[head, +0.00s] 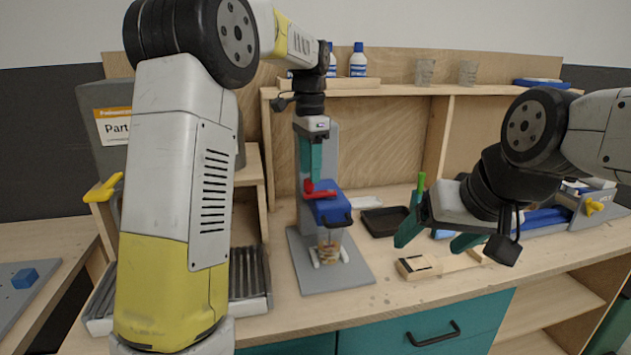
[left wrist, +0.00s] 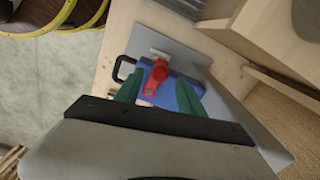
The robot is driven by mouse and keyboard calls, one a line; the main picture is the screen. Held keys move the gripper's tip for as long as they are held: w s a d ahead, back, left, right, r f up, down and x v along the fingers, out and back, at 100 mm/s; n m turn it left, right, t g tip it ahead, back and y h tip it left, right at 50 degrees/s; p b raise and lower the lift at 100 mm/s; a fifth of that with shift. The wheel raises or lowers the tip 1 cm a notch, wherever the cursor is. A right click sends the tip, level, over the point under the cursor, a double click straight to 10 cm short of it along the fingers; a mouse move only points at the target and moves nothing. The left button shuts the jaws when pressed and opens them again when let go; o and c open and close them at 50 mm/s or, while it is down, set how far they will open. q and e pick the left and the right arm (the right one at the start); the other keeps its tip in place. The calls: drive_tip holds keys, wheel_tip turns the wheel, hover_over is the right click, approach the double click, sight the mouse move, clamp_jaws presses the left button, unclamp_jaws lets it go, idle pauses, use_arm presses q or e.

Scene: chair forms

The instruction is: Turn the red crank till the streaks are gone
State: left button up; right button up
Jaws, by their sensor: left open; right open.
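The red crank (head: 321,190) sits on top of the blue head (head: 333,209) of a grey stand. Below the head, a small clear cup (head: 328,252) with streaky brown and yellowish contents stands on the stand's base plate (head: 344,278). My left gripper (head: 312,180) is open, pointing down right at the crank. In the left wrist view the red crank (left wrist: 156,77) lies between the two green fingers, over the blue head (left wrist: 181,96); contact cannot be told. My right gripper (head: 430,246) is open and empty above the right part of the bench.
A black tray (head: 386,222) lies right of the stand. A wooden block tool (head: 420,267) lies under my right gripper. A shelf (head: 390,89) behind holds bottles and grey cups. My left arm hides much of the left side.

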use_arm(q)
drive_tip(key=shift+f, duration=1.85)
clamp_jaws()
drive_tip(key=shift+s, duration=0.1)
